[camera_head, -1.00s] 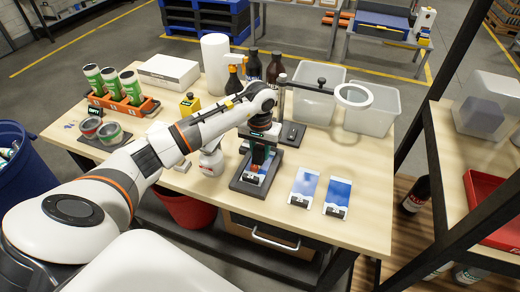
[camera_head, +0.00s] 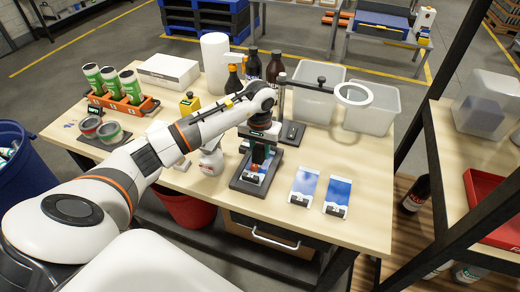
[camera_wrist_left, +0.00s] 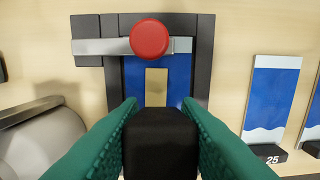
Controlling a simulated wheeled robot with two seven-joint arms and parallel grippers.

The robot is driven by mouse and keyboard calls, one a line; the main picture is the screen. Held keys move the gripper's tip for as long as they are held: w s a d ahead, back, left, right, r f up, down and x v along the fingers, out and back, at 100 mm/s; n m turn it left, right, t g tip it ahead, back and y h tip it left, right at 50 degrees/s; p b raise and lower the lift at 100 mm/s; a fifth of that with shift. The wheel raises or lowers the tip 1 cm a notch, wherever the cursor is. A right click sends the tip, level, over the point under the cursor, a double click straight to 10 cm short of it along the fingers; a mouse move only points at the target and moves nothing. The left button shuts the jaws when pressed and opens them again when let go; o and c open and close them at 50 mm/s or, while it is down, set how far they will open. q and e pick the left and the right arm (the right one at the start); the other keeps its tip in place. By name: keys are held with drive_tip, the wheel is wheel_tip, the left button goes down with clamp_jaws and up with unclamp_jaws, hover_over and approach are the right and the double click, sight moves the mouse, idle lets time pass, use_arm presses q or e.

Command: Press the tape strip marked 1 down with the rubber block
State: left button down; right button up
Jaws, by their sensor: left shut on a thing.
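My left gripper (camera_head: 260,154) is over the dark jig (camera_head: 240,183) on the wooden table. In the left wrist view its teal fingers (camera_wrist_left: 160,135) are shut on a black rubber block (camera_wrist_left: 160,140). Beyond the block, a tan tape strip (camera_wrist_left: 156,87) lies on a blue-and-white sheet (camera_wrist_left: 133,80) inside the jig's dark frame (camera_wrist_left: 204,60). The block hides the strip's near end; I cannot see a number on it. I cannot tell whether the block touches the strip. A metal bar with a red knob (camera_wrist_left: 150,38) crosses the frame's far side. My right gripper is not in view.
Two blue-and-white sheets (camera_head: 303,186) (camera_head: 337,196) lie right of the jig. A magnifier (camera_head: 354,95) reaches over clear bins (camera_head: 371,112) behind.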

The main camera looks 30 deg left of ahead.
use_arm(q)
drive_tip(key=shift+s+d+f, duration=0.1)
drive_tip(key=shift+s+f, duration=0.25)
drive_tip(key=shift+f, duration=0.35)
drive_tip(key=shift+b, duration=0.45)
idle(0.8)
drive_tip(key=shift+f+b, duration=0.15)
drive_tip(key=shift+b, duration=0.4)
idle(1.5)
drive_tip(key=shift+w+a, duration=0.25)
idle(0.4)
drive_tip(key=shift+r+p, duration=1.6)
drive_tip(key=shift+r, duration=2.15)
drive_tip(key=shift+w, duration=0.1)
